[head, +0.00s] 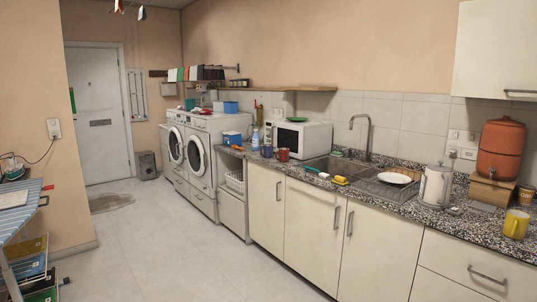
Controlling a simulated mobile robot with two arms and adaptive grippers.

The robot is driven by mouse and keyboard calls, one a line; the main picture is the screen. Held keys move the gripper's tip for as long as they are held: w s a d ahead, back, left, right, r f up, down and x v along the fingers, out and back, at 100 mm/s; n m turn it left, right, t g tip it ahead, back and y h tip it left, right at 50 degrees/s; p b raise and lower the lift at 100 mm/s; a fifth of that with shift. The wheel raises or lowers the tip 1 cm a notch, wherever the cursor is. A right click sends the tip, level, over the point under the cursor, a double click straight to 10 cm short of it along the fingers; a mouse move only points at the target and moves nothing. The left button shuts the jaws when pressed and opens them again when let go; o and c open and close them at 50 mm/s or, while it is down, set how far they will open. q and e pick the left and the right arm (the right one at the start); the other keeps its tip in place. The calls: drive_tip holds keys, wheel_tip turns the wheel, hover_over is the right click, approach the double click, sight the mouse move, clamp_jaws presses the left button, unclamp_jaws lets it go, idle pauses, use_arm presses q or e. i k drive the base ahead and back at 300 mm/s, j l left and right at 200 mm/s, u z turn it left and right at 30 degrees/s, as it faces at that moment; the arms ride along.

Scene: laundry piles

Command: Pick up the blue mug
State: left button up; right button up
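A small dark blue mug (267,151) stands on the speckled counter (330,184), left of the sink. It is small in the head view, and its handle is hard to make out. A red mug (283,155) stands just to its right. A yellow mug (516,223) stands far to the right on the same counter. Neither of my grippers is in view.
Behind the mugs is a white microwave (309,140). The sink (330,165) is to their right, then a white kettle (436,186). Cream cabinets (312,222) front the counter. Washing machines (201,158) stand further back. The tiled floor (165,250) is mostly clear; a blue drying rack (22,222) stands left.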

sight(267, 149)
drive_tip(key=i+l+z, duration=0.15)
drive_tip(key=i, duration=0.4)
drive_tip(key=i+z, duration=0.15)
drive_tip(key=i, duration=0.45)
drive_tip(key=i+z, duration=0.2)
drive_tip(key=i, duration=0.35)
drive_tip(key=i+j+z, duration=0.15)
drive_tip(key=i, duration=0.4)
drive_tip(key=i+j+z, duration=0.15)
drive_tip(key=i, duration=0.45)
drive_tip(key=i+j+z, duration=0.1)
drive_tip(key=j+z, duration=0.45)
drive_tip(key=z, duration=0.3)
drive_tip(key=i+j+z, duration=0.1)
drive_tip(key=j+z, duration=0.2)
drive_tip(key=j, duration=0.9)
drive_tip(key=j+z, duration=0.3)
drive_tip(key=j, duration=0.9)
